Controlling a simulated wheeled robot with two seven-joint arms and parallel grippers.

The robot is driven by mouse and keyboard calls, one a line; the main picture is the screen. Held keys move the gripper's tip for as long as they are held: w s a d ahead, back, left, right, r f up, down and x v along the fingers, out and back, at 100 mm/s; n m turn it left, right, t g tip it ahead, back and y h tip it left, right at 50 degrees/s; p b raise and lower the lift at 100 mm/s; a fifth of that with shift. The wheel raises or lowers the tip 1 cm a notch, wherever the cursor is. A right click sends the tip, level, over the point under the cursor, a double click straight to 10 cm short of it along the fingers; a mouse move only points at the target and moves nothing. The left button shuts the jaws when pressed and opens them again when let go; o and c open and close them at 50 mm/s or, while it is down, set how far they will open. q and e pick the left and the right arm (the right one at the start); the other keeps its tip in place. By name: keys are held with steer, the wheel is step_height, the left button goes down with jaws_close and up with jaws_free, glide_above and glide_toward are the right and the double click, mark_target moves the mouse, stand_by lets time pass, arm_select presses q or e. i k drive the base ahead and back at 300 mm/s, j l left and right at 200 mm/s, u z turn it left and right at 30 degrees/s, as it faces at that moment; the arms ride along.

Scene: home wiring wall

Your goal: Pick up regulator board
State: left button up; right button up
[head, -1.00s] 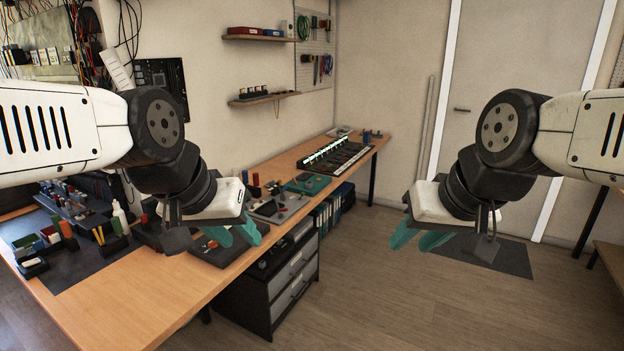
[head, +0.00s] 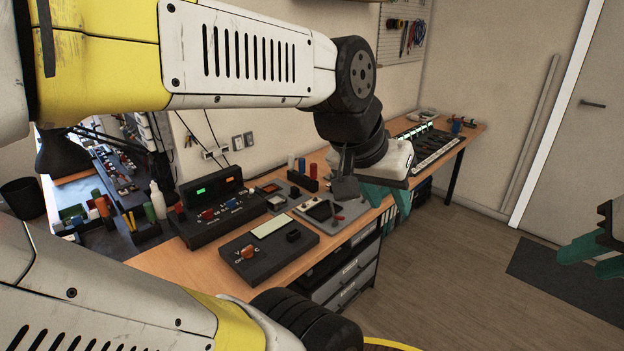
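I cannot tell for certain which item is the regulator board. A light grey board (head: 350,226) with a dark square and a red part lies on the wooden bench, just left of and below my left gripper. My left gripper (head: 388,200) hangs above the bench's front edge, its teal fingers apart and nothing seen between them. It hides part of the bench behind it. My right gripper (head: 594,258) is at the right edge, partly cut off, over the floor and away from the bench. Its teal fingers look apart and empty.
A black box with an orange knob (head: 270,248) and a black console with lit displays (head: 218,207) stand on the bench, left of the grey board. A lit strip rack (head: 425,148) is at the far end. My arm links cover the lower left.

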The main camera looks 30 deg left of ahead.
mark_target(270, 188)
steer(key=i+u, duration=0.3)
steer(key=i+l+u, duration=0.15)
steer(key=i+u, duration=0.3)
steer(key=u, duration=0.25)
steer(key=i+u, duration=0.2)
steer(key=u, duration=0.2)
steer(key=i+l+u, duration=0.1)
steer(key=u, duration=0.3)
steer(key=i+l+u, duration=0.1)
steer(key=u, duration=0.3)
steer(key=i+l+u, duration=0.35)
steer(key=k+j, duration=0.05)
steer(key=j, duration=0.05)
